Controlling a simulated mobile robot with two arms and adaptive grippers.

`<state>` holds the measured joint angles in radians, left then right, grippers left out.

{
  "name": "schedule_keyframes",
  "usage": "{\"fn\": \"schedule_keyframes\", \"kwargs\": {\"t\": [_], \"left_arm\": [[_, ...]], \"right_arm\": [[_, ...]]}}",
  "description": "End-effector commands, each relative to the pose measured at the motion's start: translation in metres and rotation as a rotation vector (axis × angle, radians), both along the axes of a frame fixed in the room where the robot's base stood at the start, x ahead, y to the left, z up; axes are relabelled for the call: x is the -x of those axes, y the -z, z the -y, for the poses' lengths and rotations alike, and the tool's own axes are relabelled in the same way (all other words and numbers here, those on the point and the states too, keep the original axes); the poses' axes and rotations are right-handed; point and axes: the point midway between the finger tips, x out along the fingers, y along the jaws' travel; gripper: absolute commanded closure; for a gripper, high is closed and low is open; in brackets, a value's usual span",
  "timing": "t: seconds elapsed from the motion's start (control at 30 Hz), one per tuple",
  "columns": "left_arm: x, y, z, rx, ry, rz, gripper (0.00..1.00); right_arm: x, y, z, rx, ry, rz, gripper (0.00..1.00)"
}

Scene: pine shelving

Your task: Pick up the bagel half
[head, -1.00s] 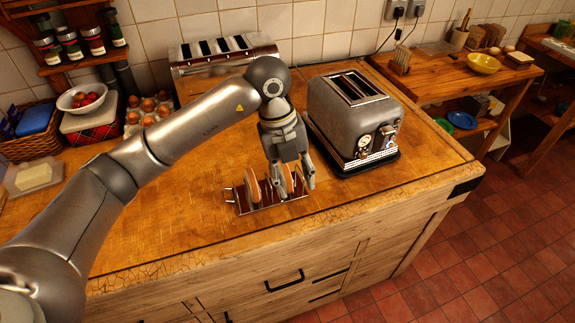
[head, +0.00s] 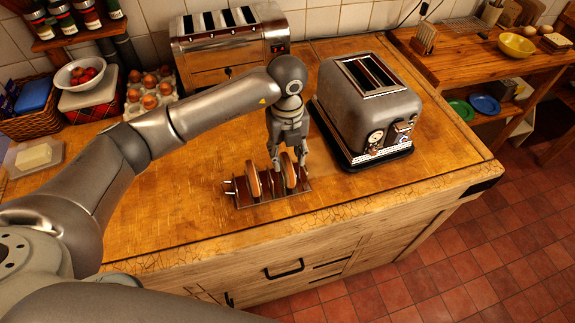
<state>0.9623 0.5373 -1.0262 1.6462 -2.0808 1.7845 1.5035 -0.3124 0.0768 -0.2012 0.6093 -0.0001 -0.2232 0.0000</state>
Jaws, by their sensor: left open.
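Two bagel halves stand on edge in a small metal rack (head: 272,198) on the wooden worktop. The left bagel half (head: 253,180) is clear of the gripper. The right bagel half (head: 288,172) stands just under my left gripper (head: 289,163). This gripper points down and is open, with one finger on each side of the top of the right half. I cannot tell whether the fingers touch it. My right gripper is not in view.
A grey toaster (head: 365,112) stands close to the right of the gripper. A wide steel toaster (head: 228,48) is behind, near the wall. Eggs (head: 150,90) and a bowl of red fruit (head: 83,74) are at the back left. The worktop's front left is clear.

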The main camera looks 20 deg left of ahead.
Motion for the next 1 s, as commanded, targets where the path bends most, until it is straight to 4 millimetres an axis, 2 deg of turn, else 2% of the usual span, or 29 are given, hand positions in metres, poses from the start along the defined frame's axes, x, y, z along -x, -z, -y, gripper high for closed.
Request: {"fn": "schedule_keyframes", "kwargs": {"t": [0.03,0.1,0.2,0.37,0.5,0.63,0.83,1.0], "left_arm": [[0.001,0.003,0.001,-0.001,-0.001,-0.006,0.58],[0.001,0.014,0.001,0.000,-0.001,-0.005,0.58],[0.001,0.026,0.001,0.000,0.000,-0.004,0.58],[0.000,0.032,0.002,0.001,0.001,0.000,0.58],[0.000,0.032,0.002,0.001,0.001,0.000,0.58],[0.000,0.032,0.002,0.001,0.001,0.000,0.75],[0.000,0.032,0.002,0.001,0.000,0.000,1.00],[0.000,0.031,0.001,0.001,0.000,0.001,1.00]], "right_arm": [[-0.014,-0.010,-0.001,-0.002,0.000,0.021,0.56],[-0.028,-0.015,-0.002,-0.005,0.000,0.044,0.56],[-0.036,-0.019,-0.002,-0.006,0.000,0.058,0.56],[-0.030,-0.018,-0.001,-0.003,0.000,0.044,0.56],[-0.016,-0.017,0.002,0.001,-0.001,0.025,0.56],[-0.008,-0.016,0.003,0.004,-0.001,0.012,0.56],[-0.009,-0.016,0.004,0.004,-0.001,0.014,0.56],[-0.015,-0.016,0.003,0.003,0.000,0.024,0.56]]}}
